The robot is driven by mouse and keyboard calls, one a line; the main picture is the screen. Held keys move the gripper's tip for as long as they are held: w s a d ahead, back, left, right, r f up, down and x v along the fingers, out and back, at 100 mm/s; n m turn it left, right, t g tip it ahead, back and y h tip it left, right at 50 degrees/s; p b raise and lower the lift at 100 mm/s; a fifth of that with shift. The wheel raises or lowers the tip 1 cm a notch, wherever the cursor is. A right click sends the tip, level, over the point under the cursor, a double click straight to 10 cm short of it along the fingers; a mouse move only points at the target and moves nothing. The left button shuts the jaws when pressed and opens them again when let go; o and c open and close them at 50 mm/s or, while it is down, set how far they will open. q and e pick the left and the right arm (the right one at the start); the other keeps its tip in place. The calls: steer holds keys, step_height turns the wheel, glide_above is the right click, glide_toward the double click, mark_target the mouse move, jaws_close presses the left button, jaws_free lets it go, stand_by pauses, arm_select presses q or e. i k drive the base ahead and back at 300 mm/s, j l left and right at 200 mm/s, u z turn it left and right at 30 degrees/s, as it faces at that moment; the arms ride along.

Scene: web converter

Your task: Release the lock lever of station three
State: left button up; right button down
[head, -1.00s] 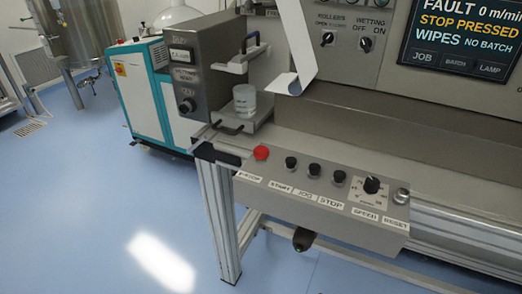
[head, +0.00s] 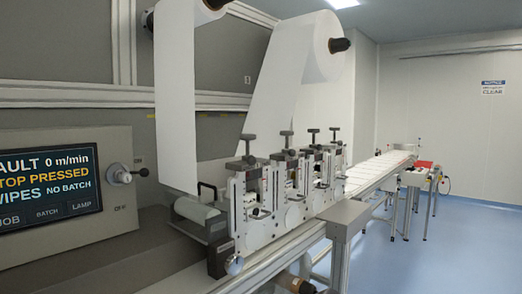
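In the head view, a row of grey stations (head: 262,200) stands along the machine's front rail, running away from me to the right. Several black T-handles (head: 248,138) rise above their upright plates. The stations overlap in this view, and their labels are too small to read. I cannot tell which part is the lock lever of station three. Neither of my grippers is in view.
A control panel (head: 118,226) with a lit screen (head: 48,184) stands at the left, reading "STOP PRESSED". White web (head: 176,110) hangs down to the stations from rolls above. A conveyor (head: 376,172) extends beyond them. Blue floor (head: 440,262) is open at the right.

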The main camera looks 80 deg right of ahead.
mark_target(319, 147)
steer(key=z, duration=2.85)
steer(key=i+l+z, duration=0.1)
steer(key=l, duration=0.4)
steer(key=i+l+z, duration=0.1)
steer(key=i+l, duration=0.5)
steer(key=l, duration=0.3)
steer(key=i+l+z, duration=0.15)
steer(key=l, duration=0.3)
steer(key=i, duration=0.1)
